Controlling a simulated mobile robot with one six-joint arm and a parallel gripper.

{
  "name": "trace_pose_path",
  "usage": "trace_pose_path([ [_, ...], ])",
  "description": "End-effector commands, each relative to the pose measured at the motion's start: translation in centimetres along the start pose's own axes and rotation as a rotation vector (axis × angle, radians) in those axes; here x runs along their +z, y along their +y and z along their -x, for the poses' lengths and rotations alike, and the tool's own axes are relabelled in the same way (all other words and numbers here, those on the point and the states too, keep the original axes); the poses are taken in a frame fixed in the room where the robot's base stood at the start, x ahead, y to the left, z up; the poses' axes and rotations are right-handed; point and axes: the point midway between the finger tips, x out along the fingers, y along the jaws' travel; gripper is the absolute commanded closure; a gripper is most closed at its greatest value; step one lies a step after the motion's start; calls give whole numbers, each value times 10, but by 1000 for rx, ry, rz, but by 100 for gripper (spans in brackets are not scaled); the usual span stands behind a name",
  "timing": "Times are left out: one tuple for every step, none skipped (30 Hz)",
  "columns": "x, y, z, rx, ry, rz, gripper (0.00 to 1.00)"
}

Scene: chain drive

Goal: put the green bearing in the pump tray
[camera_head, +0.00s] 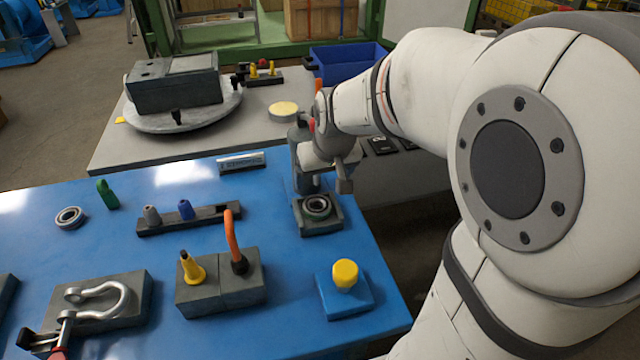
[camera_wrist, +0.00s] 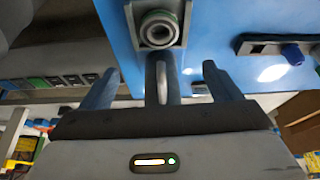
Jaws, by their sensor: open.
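The bearing with a green ring (camera_wrist: 158,30) sits in a square grey block in the wrist view, ahead of my gripper (camera_wrist: 161,82). In the head view, the same bearing (camera_head: 318,206) lies at the blue table's right side, just below my gripper (camera_head: 335,175). My gripper's jaws are apart, one finger left and one right. A pale upright part shows between them in the wrist view; I cannot tell whether they touch it. The arm partly hides the gripper in the head view. I cannot tell which container is the pump tray.
A grey cylinder (camera_head: 306,168) stands close behind the bearing's block. A second bearing (camera_head: 69,217) lies at the left. A rail (camera_head: 225,212), a block with an orange hook (camera_head: 233,245) and a yellow knob (camera_head: 345,273) stand nearby. A blue bin (camera_head: 345,56) is at the back.

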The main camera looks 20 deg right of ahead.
Motion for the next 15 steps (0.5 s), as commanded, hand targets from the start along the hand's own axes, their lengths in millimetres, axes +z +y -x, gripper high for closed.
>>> trace_pose_path([
  [0,0,6,0,1,0,16],
  [0,0,9,0,1,0,16],
  [0,0,12,0,1,0,16],
  [1,0,13,0,-1,-1,16],
  [2,0,15,0,-2,-1,16],
  [6,0,18,1,-5,-2,16],
  [9,-1,21,1,-8,-2,16],
  [14,-1,24,1,-14,-4,16],
  [24,-2,29,1,-23,-5,16],
  [33,-3,33,2,-31,-7,16],
  [43,-4,38,2,-41,-9,16],
  [59,-5,44,3,-57,-12,16],
  [70,-6,48,4,-68,-16,16],
  [82,-6,53,5,-81,-19,16],
  [98,-7,57,7,-97,-23,16],
])
